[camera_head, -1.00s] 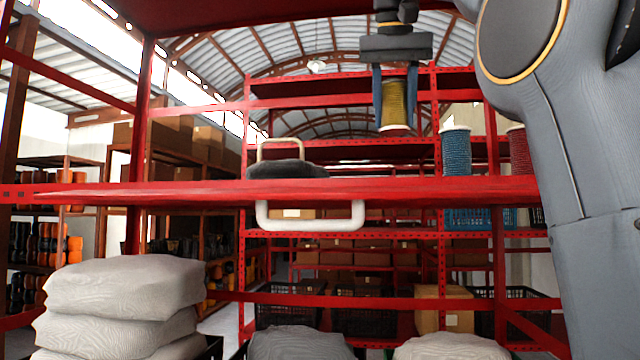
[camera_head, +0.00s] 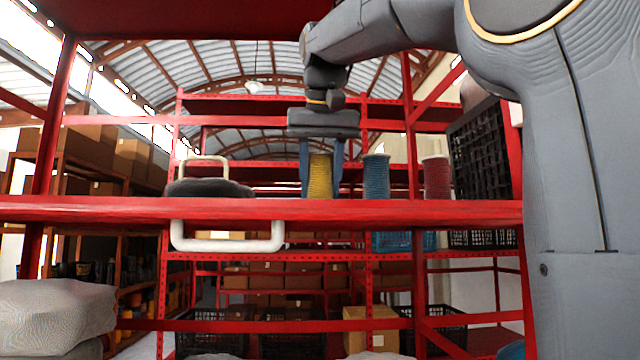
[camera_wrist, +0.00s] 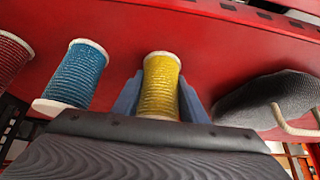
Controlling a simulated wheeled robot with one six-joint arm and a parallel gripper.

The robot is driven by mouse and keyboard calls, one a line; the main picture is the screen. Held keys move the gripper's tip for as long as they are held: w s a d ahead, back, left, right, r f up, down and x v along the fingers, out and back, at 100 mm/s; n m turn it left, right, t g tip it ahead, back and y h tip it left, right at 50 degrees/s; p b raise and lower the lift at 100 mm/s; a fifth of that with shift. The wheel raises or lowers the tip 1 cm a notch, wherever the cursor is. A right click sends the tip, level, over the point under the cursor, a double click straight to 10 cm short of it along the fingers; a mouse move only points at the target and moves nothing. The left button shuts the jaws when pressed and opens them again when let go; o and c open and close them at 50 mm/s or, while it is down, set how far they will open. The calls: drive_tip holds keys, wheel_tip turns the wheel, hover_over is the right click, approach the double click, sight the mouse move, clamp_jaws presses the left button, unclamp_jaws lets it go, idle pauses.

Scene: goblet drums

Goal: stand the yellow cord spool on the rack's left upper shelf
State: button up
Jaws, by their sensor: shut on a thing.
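The yellow cord spool (camera_head: 320,177) is upright between the two blue-grey fingers of my gripper (camera_head: 321,170), at the front of the red upper shelf (camera_head: 110,208). Its base is at the level of the shelf; whether it touches is hard to tell. In the wrist view the spool (camera_wrist: 160,85) shows its pale end flanges, with a finger of my gripper (camera_wrist: 160,98) pressed on each side. The shelf (camera_wrist: 215,40) lies behind and beneath it.
A blue cord spool (camera_head: 376,177) stands close right of the gripper, and a red one (camera_head: 436,178) further right. A dark rounded object with a pale handle (camera_head: 208,187) lies to the left. A black crate (camera_head: 480,150) stands at the right end. Grey sacks (camera_head: 50,315) are below left.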

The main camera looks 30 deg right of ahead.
drive_tip(key=o, duration=1.4)
drive_tip(key=shift+v, duration=6)
drive_tip(key=shift+w, duration=0.1)
